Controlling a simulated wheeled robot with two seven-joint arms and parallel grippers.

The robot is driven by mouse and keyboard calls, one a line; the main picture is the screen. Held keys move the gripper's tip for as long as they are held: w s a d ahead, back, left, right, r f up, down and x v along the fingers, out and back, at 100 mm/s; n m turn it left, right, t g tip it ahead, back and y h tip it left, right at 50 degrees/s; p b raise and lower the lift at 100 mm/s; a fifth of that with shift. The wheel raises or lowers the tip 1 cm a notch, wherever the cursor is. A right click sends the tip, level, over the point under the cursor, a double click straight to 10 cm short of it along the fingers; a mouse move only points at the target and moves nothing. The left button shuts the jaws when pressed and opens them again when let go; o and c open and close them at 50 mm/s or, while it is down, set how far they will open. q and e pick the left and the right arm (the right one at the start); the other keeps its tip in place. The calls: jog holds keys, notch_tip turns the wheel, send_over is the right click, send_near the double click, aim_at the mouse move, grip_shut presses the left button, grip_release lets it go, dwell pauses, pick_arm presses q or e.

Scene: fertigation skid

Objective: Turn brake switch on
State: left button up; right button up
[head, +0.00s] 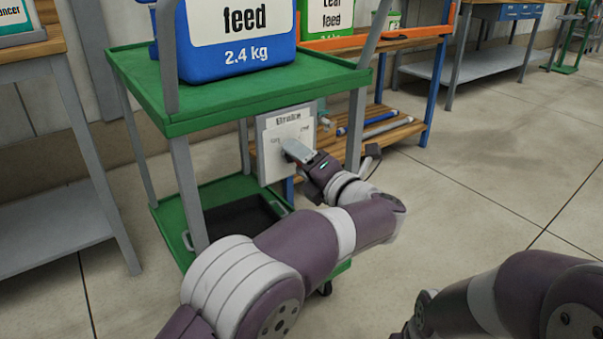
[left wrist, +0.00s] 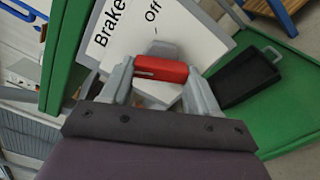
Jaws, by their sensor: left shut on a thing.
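The brake panel (head: 285,150) is a white plate marked "Brake" on the side of the green cart (head: 250,90). In the left wrist view the panel (left wrist: 185,40) shows the words "Brake" and "Off". The red switch handle (left wrist: 160,69) stands out from the panel below "Off". My left gripper (head: 288,148) is at the panel, and its fingers (left wrist: 158,78) are shut on the red handle, one at each end. In the head view the gripper hides the handle. My right arm shows at the lower right; its gripper is out of the picture.
A blue feed container (head: 230,45) stands on the cart's green top. A black tray (head: 240,217) lies on the lower shelf. A wooden bench with a low shelf (head: 375,135) stands behind. The floor to the right (head: 500,150) is clear.

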pick_arm(q)
jog(key=shift+f+n+b, duration=0.2)
jog(key=shift+n+b, duration=1.55)
jog(key=shift+n, duration=0.25)
jog(key=o, duration=1.1)
jog(key=shift+c, duration=0.2)
jog(key=shift+r, duration=0.1)
jog(key=b+v, duration=0.2)
jog(key=v, duration=1)
jog(key=shift+s+d, duration=0.25)
jog(key=shift+s, duration=0.05)
